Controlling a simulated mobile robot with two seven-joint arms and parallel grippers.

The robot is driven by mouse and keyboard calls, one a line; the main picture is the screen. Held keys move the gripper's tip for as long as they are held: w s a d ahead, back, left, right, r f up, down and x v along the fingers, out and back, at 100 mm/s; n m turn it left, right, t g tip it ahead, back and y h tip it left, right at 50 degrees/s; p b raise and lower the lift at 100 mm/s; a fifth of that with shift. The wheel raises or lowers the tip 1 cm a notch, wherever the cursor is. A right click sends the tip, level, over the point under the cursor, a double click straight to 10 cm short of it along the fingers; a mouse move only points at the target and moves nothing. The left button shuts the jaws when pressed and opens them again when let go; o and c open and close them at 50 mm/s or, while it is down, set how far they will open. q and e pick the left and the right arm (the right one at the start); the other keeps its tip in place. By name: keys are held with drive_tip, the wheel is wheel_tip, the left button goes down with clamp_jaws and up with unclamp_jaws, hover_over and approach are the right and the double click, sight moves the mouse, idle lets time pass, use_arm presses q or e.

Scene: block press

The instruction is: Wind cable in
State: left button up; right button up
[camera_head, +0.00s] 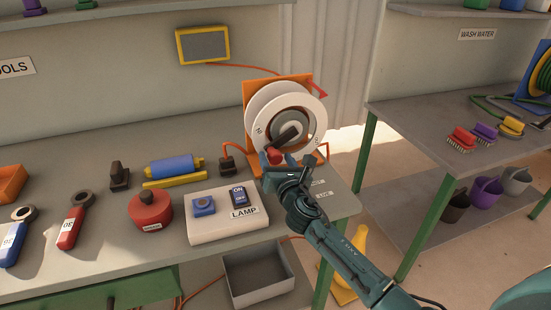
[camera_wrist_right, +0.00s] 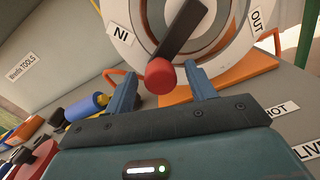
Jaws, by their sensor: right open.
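The cable reel (camera_head: 281,110) stands at the right end of the workbench, with white discs in an orange frame. It also shows in the right wrist view (camera_wrist_right: 232,30), with labels reading IN and OUT on its face. A dark crank arm (camera_wrist_right: 185,30) ends in a red knob (camera_wrist_right: 159,76). My right gripper (camera_wrist_right: 163,82) is open, with one finger on each side of the knob; I cannot tell whether they touch it. In the head view the right gripper (camera_head: 274,163) partly covers the knob. An orange cable (camera_head: 233,146) runs from the reel to a dark plug (camera_head: 227,163). My left gripper is not in view.
A white lamp box (camera_head: 226,222) with a blue switch, a red round object (camera_head: 150,210) and a blue roller (camera_head: 174,167) lie left of my right arm. A grey bin (camera_head: 258,272) sits below the bench edge. A second table (camera_head: 400,113) stands right, across a gap.

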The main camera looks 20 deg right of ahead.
drive_tip(key=shift+w, duration=0.6)
drive_tip(key=shift+c, duration=0.5)
clamp_jaws()
